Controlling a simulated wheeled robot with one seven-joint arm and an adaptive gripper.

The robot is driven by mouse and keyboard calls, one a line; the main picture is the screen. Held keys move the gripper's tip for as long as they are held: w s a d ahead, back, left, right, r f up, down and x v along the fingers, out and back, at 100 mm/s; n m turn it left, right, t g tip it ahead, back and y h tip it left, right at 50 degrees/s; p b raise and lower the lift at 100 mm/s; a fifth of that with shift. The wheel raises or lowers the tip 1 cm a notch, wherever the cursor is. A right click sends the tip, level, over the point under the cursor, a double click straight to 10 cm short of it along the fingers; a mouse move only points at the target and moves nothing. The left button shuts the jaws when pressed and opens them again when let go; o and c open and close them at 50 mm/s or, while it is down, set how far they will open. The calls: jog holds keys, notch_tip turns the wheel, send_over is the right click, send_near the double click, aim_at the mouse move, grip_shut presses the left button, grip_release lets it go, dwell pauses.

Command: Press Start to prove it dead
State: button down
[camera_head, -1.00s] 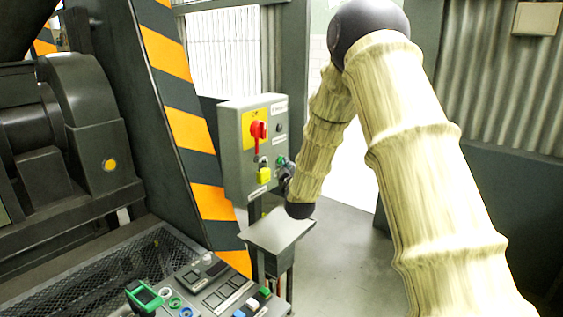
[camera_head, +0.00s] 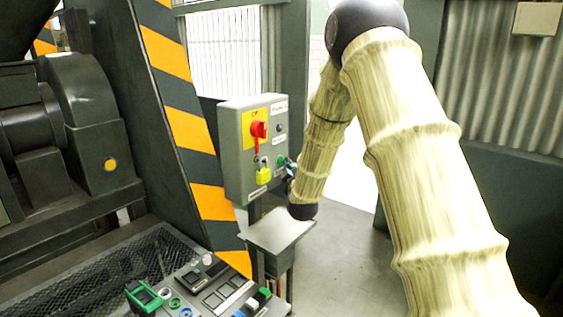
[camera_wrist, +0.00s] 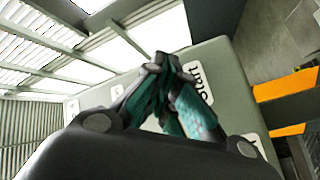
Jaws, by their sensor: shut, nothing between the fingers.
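The grey isolator box (camera_head: 236,150) stands on a post, with a red rotary handle (camera_head: 259,129) on a yellow plate. A yellow padlock (camera_head: 264,174) hangs below the handle. A green button (camera_head: 281,160) sits at the box's right edge. My gripper (camera_head: 290,170) is beside that button, small and partly hidden by my arm. In the wrist view my gripper (camera_wrist: 168,62) has its teal fingers drawn together at the box face (camera_wrist: 226,65), next to a white label reading Start (camera_wrist: 203,83). The button is hidden there, and I cannot tell whether the fingertips touch it.
A small grey shelf (camera_head: 276,232) stands below the box. A console (camera_head: 215,290) with coloured buttons and a green-framed item is at the front. An orange-striped machine post (camera_head: 190,130) rises left of the box. Open floor (camera_head: 345,255) lies to the right.

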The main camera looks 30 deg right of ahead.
jog(key=shift+s, duration=0.15)
jog(key=shift+s+d, duration=0.4)
jog(key=shift+s, duration=0.5)
jog(key=shift+s+d, duration=0.35)
jog(key=shift+s, duration=0.5)
jog(key=shift+s+d, duration=0.4)
jog(key=shift+s, duration=0.5)
